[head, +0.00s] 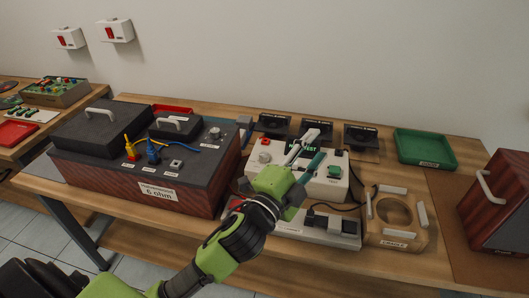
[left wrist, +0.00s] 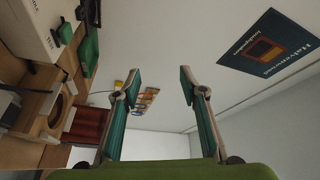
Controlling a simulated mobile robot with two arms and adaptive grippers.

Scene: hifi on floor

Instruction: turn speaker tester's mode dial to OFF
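The speaker tester appears to be the white box (head: 325,187) with a partly covered "TEST" label, in the middle of the bench. It has a red part (head: 265,141) at its left and a green button (head: 334,171) at its right. The left wrist view shows the open fingers (left wrist: 160,78) with the white box (left wrist: 28,30) at the upper left edge. My right gripper is not in view.
A dark box marked 6 ohm (head: 158,191), with a knob (head: 215,132) and plugs, stands left. A wooden cradle (head: 390,240), a green tray (head: 425,147) and a red-brown box (head: 500,205) are right. Black parts (head: 360,138) lie behind the tester.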

